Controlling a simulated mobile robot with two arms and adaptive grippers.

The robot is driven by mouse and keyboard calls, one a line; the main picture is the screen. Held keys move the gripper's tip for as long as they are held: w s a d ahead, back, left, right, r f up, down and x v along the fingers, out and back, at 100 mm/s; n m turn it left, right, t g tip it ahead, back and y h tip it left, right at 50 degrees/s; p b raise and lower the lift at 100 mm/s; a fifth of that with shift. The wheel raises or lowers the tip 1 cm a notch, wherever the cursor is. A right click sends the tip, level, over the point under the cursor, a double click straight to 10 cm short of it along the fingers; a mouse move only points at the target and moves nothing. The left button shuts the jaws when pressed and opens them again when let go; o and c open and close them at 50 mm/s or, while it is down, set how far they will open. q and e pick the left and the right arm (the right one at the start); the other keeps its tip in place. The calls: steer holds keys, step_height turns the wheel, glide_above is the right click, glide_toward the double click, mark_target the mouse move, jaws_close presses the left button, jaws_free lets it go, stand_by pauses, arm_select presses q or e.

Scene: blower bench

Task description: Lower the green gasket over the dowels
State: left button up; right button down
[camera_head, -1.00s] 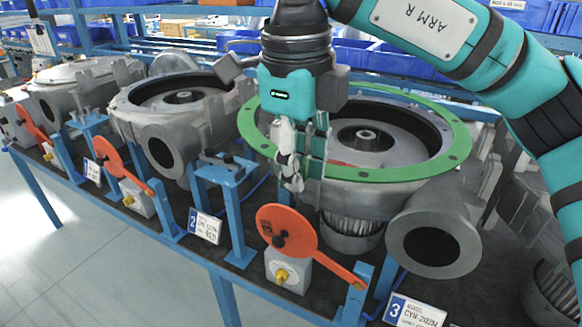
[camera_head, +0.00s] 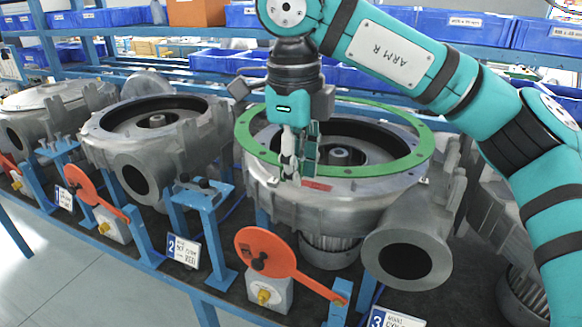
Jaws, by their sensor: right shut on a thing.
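The green gasket (camera_head: 374,167) is a flat ring with small holes, roughly level over the round flange of the right-hand blower housing (camera_head: 335,212). My right gripper (camera_head: 290,175) points down and is shut on the ring's left front part. The flange shows below the ring's front edge, with a red mark (camera_head: 317,185) on it. The ring sits toward the back of the flange in the picture; I cannot tell how large the gap between them is. I cannot make out the dowels. My left gripper is not in view.
Two more grey housings stand to the left, the nearer one (camera_head: 108,124) open on top. An orange lever (camera_head: 267,252), a blue stand (camera_head: 205,228) and number plates line the front of the bench. Blue bins (camera_head: 460,27) fill the shelves behind.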

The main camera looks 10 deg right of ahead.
steer(key=shift+w+d+p, duration=0.3)
steer(key=shift+w+d, duration=0.2)
steer(key=shift+w, duration=0.25)
steer(key=shift+w+d+p, duration=0.25)
steer(key=shift+w+d, duration=0.25)
steer(key=shift+w, duration=0.2)
steer(key=shift+w+d+p, duration=1.25)
steer(key=shift+w+d, duration=0.25)
steer(key=shift+w, duration=0.7)
steer(key=b, duration=0.4)
glide_above(315, 198)
step_height(315, 198, down, 6)
steer(key=shift+s+a+f, duration=0.1)
steer(key=shift+s+b, duration=0.1)
steer(key=shift+b, duration=0.25)
steer(key=shift+f+b, duration=1.05)
steer(key=shift+f, duration=0.35)
stand_by(1.7)
